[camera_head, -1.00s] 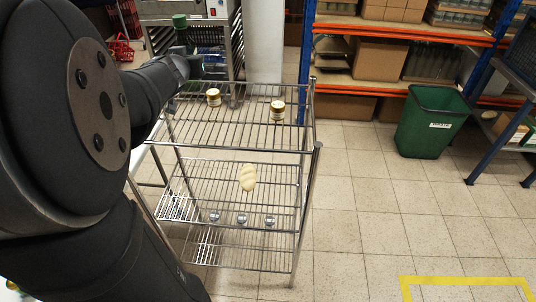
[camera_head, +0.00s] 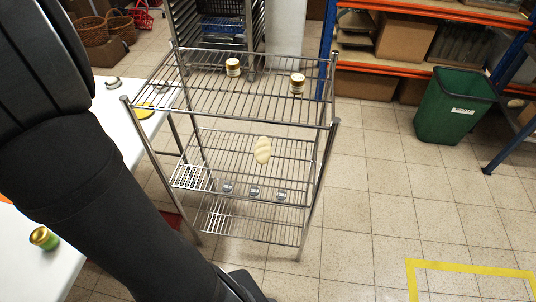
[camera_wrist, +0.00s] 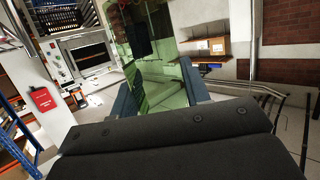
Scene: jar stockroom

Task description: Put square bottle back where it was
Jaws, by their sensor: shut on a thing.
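In the wrist view my gripper (camera_wrist: 158,88) is shut on the square bottle (camera_wrist: 170,45), a see-through green bottle that fills the space between the fingers. The room shows through its green walls. Its full outline, cap and base are not clear there. In the head view my arm runs down to the bottom edge, and the gripper and bottle are out of sight. I cannot tell what lies under the bottle.
A wire rack (camera_head: 205,103) holds two gold-lidded jars (camera_head: 232,67), (camera_head: 297,83) on top, a pale twisted object (camera_head: 263,150) and several small jars lower down. A white table (camera_head: 50,275) at left bears a green jar (camera_head: 43,238). A green bin (camera_head: 455,105) stands right.

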